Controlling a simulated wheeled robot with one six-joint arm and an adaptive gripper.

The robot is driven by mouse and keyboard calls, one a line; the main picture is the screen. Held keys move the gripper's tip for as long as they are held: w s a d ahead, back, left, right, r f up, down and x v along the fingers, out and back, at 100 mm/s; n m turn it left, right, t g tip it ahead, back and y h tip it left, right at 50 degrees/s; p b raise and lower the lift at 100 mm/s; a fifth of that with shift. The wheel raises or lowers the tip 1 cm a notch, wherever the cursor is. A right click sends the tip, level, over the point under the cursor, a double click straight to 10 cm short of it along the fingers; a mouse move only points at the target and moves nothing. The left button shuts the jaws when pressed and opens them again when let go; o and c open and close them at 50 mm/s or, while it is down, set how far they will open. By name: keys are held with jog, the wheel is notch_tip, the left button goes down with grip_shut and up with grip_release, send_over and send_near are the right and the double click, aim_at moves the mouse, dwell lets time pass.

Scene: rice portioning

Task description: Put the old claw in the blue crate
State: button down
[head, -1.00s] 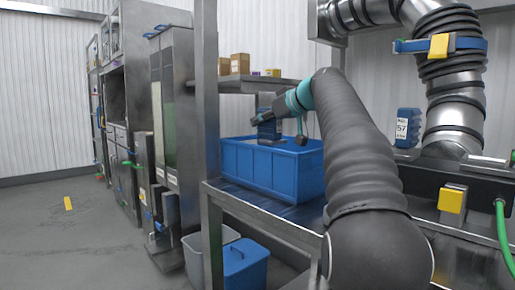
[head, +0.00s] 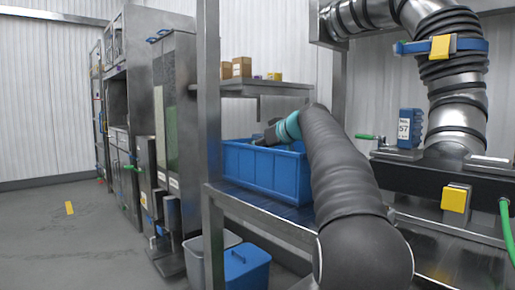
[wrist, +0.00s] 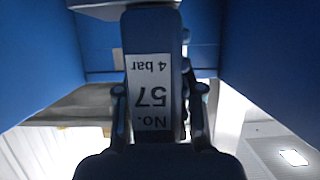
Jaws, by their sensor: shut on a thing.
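The blue crate (head: 258,178) stands on a steel shelf behind my forearm. My gripper (head: 262,139) is at the crate's top opening, pointing left and down into it. In the wrist view, the dark blue claw (wrist: 148,42) is between the fingers, with an upside-down white label reading "No. 57, 4 bar". My gripper is shut on it. Blue crate walls (wrist: 43,60) show on both sides of it. In the head view, the held claw is hidden by the crate wall. I cannot tell whether it touches the crate floor.
A similar blue block labelled 57 (head: 410,128) stands on the right-hand bench. A shelf (head: 255,90) with small boxes is above the crate. A steel post (head: 209,120) stands left of it. Grey and blue bins (head: 246,268) are on the floor below.

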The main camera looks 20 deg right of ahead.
jog(key=shift+f+b, duration=0.35)
jog(key=shift+b, duration=0.1)
jog(key=shift+f, duration=0.2)
jog(key=c, duration=0.7)
grip_release()
jog(key=shift+r+p, duration=0.35)
jog(key=shift+r, duration=0.15)
jog(key=v, duration=0.7)
jog(key=shift+s+d+r, duration=0.1)
jog(key=shift+s+r, duration=0.1)
